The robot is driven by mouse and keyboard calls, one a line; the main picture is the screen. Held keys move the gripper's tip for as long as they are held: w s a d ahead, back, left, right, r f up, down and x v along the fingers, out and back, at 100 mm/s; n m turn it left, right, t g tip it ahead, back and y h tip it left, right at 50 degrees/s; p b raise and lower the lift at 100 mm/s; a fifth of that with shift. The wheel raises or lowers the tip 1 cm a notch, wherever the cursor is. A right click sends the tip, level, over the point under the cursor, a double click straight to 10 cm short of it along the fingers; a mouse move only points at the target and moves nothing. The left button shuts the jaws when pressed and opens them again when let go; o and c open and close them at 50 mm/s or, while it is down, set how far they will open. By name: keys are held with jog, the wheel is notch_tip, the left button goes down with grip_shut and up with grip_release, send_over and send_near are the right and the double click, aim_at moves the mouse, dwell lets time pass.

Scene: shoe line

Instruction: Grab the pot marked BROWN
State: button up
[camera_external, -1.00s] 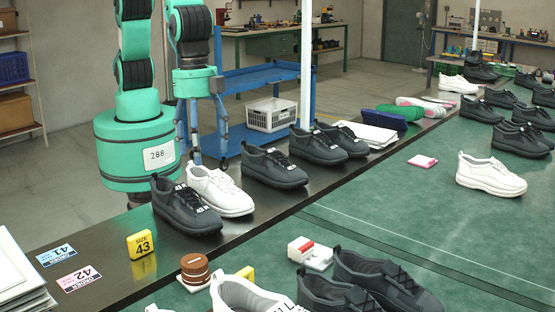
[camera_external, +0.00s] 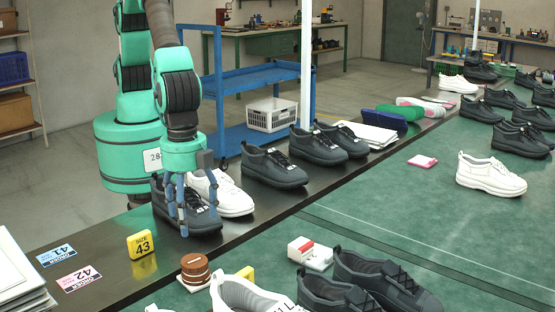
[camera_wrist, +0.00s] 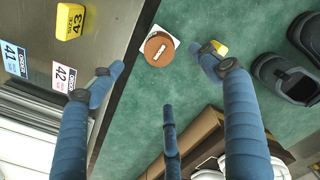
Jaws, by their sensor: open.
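A round brown pot (camera_external: 195,266) stands upright on a white square card on the green surface, near the front of the dark strip. In the wrist view the pot (camera_wrist: 158,48) shows from above, with a small pale label too small to read for sure. My gripper (camera_external: 183,222) hangs fingers down in front of the dark shoe at the left end of the row, above and behind the pot. Its blue fingers (camera_wrist: 160,75) are spread apart and empty. The pot lies ahead of them, between the left and right fingers in the picture, not touched.
A yellow SIZE 43 block (camera_external: 140,244) and two order cards (camera_external: 79,279) lie left of the pot. A second yellow block (camera_wrist: 218,48) is close to its right. A white shoe (camera_external: 240,292) and dark shoes (camera_external: 385,280) stand at the front right, near the pot.

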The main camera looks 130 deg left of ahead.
aim_at(194, 261)
jog(key=shift+f+b, duration=0.75)
jog(key=shift+f, duration=3.5)
jog(key=shift+f+b, duration=0.85)
jog(key=shift+f, duration=1.8)
jog(key=shift+c, duration=0.3)
jog(key=shift+r, duration=0.1)
grip_shut()
jog(key=shift+r+p, duration=1.15)
jog(key=shift+r, duration=3.9)
